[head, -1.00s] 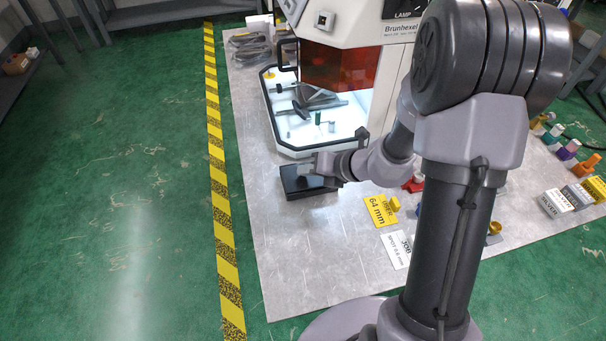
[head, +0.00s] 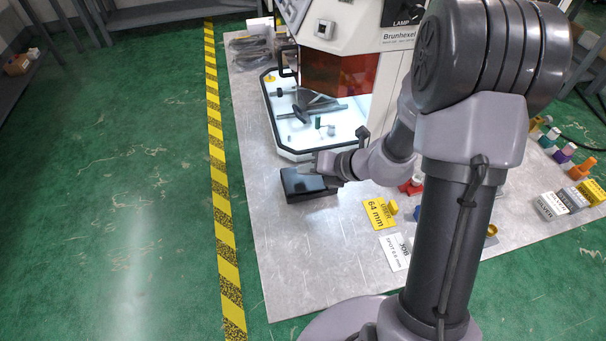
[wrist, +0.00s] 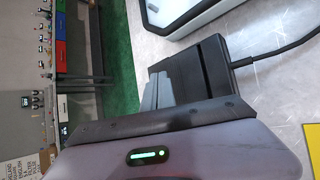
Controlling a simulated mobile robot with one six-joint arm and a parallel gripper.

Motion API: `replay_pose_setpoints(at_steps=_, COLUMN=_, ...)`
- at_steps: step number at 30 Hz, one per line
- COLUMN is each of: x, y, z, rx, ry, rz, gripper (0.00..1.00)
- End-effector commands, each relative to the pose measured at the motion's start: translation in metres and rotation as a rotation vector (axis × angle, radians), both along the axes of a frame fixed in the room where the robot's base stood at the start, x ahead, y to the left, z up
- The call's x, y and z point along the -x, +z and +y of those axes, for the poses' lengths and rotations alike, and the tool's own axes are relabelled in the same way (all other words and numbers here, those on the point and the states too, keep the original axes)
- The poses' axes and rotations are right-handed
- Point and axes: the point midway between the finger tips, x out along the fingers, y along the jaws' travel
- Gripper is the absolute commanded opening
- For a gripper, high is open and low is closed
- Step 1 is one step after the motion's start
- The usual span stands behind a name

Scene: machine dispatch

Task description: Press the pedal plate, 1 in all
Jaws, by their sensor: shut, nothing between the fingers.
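The black pedal (head: 300,187) lies on the grey floor plate in front of the machine. It also shows in the wrist view (wrist: 214,66), with a cable running off to the right. My gripper (head: 310,168) is low over the pedal's right part in the head view, pointing left. In the wrist view my grey fingers (wrist: 156,92) are together and empty, overlapping the pedal's left side. I cannot tell whether the fingertips touch the plate or how far it is pressed.
The machine's white tray (head: 305,148) with a black rail stands just behind the pedal. A yellow 64 mm card (head: 379,213) and a white card (head: 395,252) lie to the right. The floor plate left and front of the pedal is clear.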

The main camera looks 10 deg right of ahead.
Motion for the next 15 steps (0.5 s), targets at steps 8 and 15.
replay_pose_setpoints(at_steps=8, x=0.0, y=0.002, z=0.0, rx=0.0, ry=-0.001, rz=-0.001, gripper=0.0)
replay_pose_setpoints(at_steps=15, x=0.0, y=0.026, z=-0.003, rx=0.0, ry=-0.001, rz=-0.001, gripper=0.0)
